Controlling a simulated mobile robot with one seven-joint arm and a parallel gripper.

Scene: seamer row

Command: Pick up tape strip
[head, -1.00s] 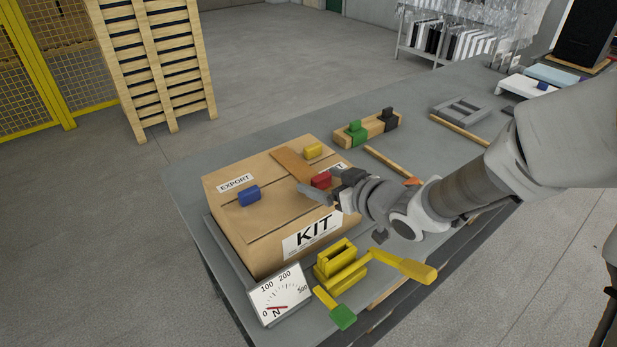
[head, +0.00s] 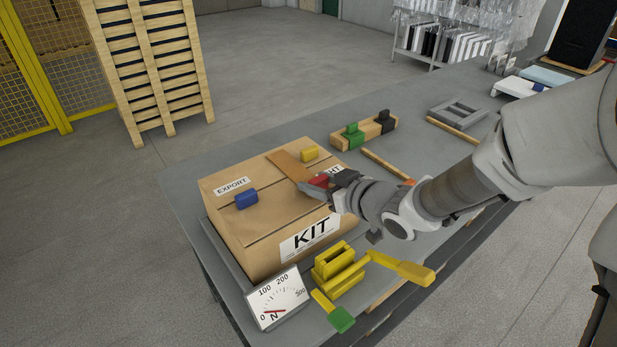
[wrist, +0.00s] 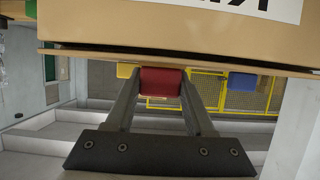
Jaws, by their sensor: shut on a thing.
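The tape strip, a flat brown band (head: 284,164), lies across the top of the cardboard box (head: 222,207). A red block-shaped tab (head: 318,181) sits at its near end. My gripper (head: 322,187) reaches in from the right at the box's top near edge and is shut on the red tab. In the wrist view the red tab (wrist: 160,81) is between my two fingertips, with the box (wrist: 130,25) at the top of the picture. Part of the tab is hidden by the fingers in the head view.
A blue tab (head: 246,200) and a yellow tab (head: 309,154) stand on the box. A dial gauge (head: 279,297) and a yellow tool (head: 336,268) are in front. A wooden block with green and black clips (head: 370,132) lies behind.

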